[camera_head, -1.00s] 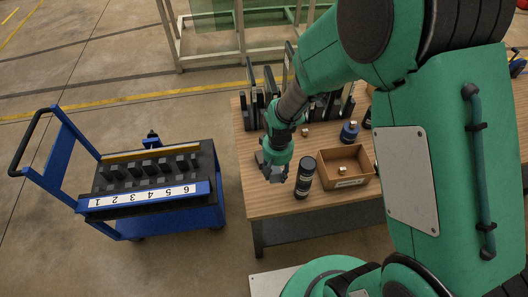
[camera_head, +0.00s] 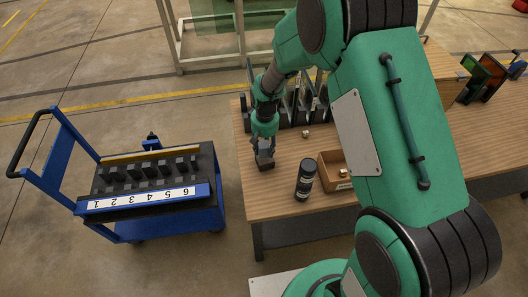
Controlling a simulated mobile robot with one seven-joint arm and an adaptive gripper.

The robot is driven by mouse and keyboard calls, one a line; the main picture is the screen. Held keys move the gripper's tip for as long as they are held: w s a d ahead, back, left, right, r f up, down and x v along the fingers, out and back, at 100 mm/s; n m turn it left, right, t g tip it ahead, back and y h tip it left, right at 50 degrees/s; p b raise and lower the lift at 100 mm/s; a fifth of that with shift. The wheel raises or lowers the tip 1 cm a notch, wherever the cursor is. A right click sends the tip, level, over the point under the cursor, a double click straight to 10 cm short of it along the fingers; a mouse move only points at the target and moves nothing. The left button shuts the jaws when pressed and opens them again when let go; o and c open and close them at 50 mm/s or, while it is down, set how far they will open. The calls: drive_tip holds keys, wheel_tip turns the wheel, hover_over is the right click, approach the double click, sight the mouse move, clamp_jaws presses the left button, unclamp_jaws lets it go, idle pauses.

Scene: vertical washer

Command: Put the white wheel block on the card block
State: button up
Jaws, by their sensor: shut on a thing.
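My gripper (camera_head: 264,147) points down over the left end of the wooden table. It is shut on a small dark grey block (camera_head: 266,163), which shows just below the fingers. Its markings are too small to read, and I cannot tell whether it touches the table. A small pale block (camera_head: 306,134) stands on the table to the right of my gripper, near the dark upright panels. Another small pale block (camera_head: 344,174) lies in the open brown box. I cannot tell which of these is the white wheel block or the card block.
A black cylinder (camera_head: 305,180) stands on the table (camera_head: 285,205) in front of the brown box (camera_head: 328,180). Dark upright panels (camera_head: 290,105) line the back. A blue cart (camera_head: 205,215) with numbered slots stands at the left, apart from the table. My arm hides the table's middle.

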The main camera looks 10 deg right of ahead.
sight(264, 142)
drive_tip(key=shift+w, duration=0.15)
drive_tip(key=shift+w, duration=0.3)
drive_tip(key=shift+f+b, duration=0.3)
drive_tip(key=shift+f, duration=1.5)
drive_tip(key=shift+f, duration=0.1)
drive_tip(key=o, duration=1.2)
wheel_tip(264, 142, up, 12)
drive_tip(key=shift+r+p, duration=0.1)
drive_tip(key=shift+p, duration=0.65)
drive_tip(key=shift+r, duration=0.1)
